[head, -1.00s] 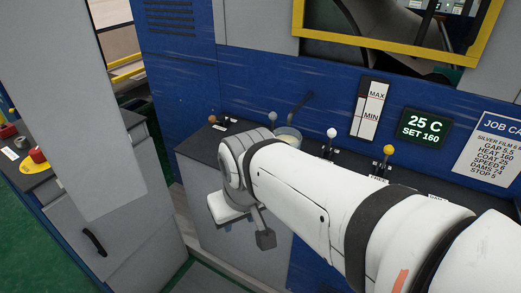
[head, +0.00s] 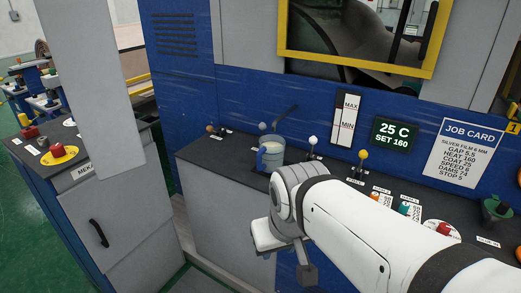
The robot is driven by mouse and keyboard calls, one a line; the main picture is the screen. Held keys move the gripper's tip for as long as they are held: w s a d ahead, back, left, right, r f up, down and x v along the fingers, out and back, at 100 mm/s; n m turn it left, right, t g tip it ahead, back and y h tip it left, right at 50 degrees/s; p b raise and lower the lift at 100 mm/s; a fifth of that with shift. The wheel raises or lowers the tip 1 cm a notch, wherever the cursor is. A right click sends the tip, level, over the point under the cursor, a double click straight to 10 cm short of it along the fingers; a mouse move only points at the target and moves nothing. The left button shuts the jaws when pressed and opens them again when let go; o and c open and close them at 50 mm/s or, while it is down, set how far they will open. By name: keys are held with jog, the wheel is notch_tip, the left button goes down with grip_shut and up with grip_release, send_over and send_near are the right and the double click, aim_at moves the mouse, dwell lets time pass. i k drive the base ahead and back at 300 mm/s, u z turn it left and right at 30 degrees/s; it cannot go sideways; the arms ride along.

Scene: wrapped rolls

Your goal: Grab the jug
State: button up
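Nothing is seen held.
Levers with white (head: 314,140) and yellow (head: 363,154) knobs stand right of the jug. A brown-knobbed lever (head: 210,129) is at the counter's left end. My arm covers part of the counter's right front.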

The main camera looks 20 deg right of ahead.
aim_at(270, 154)
jog(key=i, duration=1)
jog(key=z, duration=0.1)
